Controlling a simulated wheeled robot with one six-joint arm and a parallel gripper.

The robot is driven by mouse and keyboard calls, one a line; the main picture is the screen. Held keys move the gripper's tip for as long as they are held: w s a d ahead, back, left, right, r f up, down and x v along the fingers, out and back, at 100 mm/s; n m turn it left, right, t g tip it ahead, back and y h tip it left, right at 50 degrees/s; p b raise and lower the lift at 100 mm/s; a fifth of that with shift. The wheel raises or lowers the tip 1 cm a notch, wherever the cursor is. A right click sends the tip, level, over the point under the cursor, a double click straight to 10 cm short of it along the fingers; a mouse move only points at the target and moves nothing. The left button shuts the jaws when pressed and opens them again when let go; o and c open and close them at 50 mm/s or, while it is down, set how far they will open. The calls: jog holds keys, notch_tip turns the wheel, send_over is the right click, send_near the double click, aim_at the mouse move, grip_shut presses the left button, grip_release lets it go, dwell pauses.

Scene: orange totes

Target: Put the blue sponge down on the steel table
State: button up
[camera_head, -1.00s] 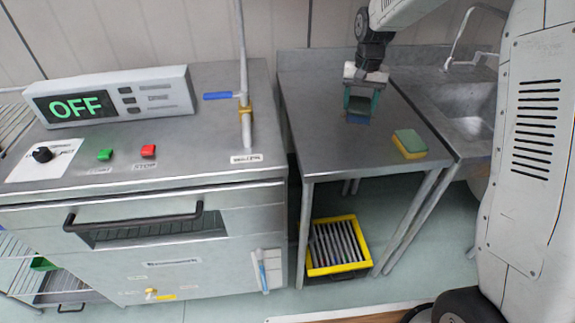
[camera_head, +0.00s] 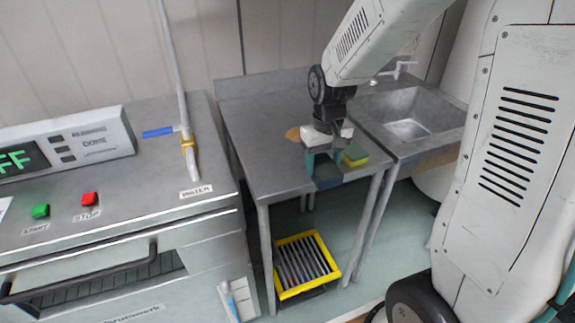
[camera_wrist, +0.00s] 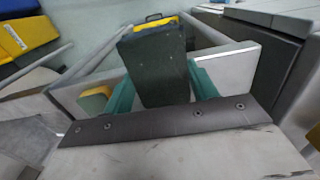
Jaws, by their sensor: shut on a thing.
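In the wrist view the held sponge (camera_wrist: 155,65) shows as a dark block between the fingers. The gripper is over the front part of the steel table (camera_head: 265,165), near its front edge. I cannot tell whether the sponge touches the table top. A green and yellow sponge (camera_head: 355,153) lies on the table just right of the gripper; it also shows in the wrist view (camera_wrist: 97,98).
An orange-tan thing (camera_head: 293,133) lies behind the gripper, partly hidden. The table's left part is bare. A sink (camera_head: 405,115) adjoins on the right. A machine (camera_head: 120,190) stands left. A yellow rack (camera_head: 307,265) sits below the table.

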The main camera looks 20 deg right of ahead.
jog(key=w+a, duration=0.4)
jog(key=w, duration=0.1)
jog(key=w+a+f, duration=0.1)
jog(key=w+a, duration=0.1)
jog(key=w, duration=0.1)
jog(key=shift+w, duration=0.15)
jog(key=shift+f, duration=1.75)
jog(key=shift+f, duration=0.1)
jog(key=o, duration=0.9)
